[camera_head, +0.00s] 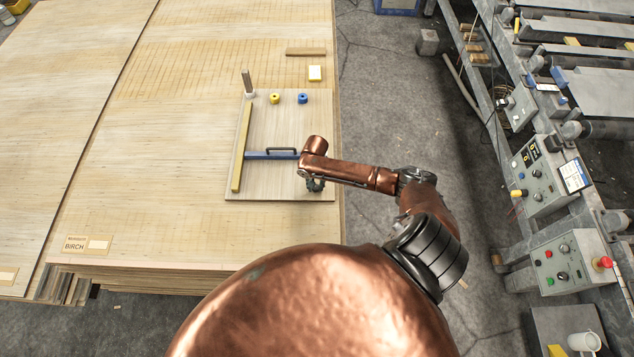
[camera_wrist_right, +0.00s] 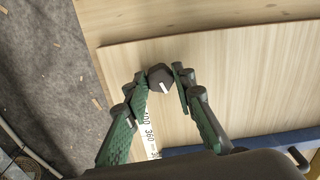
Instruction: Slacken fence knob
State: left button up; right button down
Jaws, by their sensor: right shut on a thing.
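The fence knob (camera_wrist_right: 159,78) is dark with a white mark on top. In the right wrist view it sits between the fingertips of my right gripper (camera_wrist_right: 158,85), which is shut on it. In the head view my right gripper (camera_head: 315,185) points down at the board's right side, and the knob is hidden there. The fence is a long yellowish bar (camera_head: 241,148) with a blue arm (camera_head: 270,155) and a dark handle (camera_head: 281,149). A scale with numbers (camera_wrist_right: 150,135) shows below the knob in the wrist view. My left gripper is not in view.
The pale board (camera_head: 280,110) lies on the veneer stack (camera_head: 180,90) near its right edge. A control panel (camera_head: 545,175) stands at the right across open floor.

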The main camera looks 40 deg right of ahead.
jog(key=n+p, duration=0.2)
jog(key=shift+r+n, duration=0.2)
jog(key=shift+n, duration=0.2)
jog(key=n+p, duration=0.2)
jog(key=n, duration=0.1)
jog(key=shift+s+f+n, duration=0.1)
jog(key=shift+n, duration=0.2)
jog(key=n+p, duration=0.1)
jog(key=n, duration=0.2)
jog(key=shift+n, duration=0.3)
jog(key=n, duration=0.4)
jog(key=shift+d+n+p, duration=0.15)
jog(key=shift+n+p, duration=0.15)
jog(key=shift+p, duration=0.1)
jog(key=n, duration=0.3)
jog(key=shift+f+n, duration=0.1)
jog(key=shift+n, duration=0.2)
jog(key=n, duration=0.4)
jog(key=shift+n+b, duration=0.3)
jog(key=n, duration=0.2)
jog(key=n+b, duration=0.1)
jog(key=n, duration=0.1)
jog(key=shift+w+n, duration=0.2)
jog(key=shift+n, duration=0.1)
jog(key=n+b, duration=0.1)
jog(key=n, duration=0.3)
jog(key=shift+n, duration=0.3)
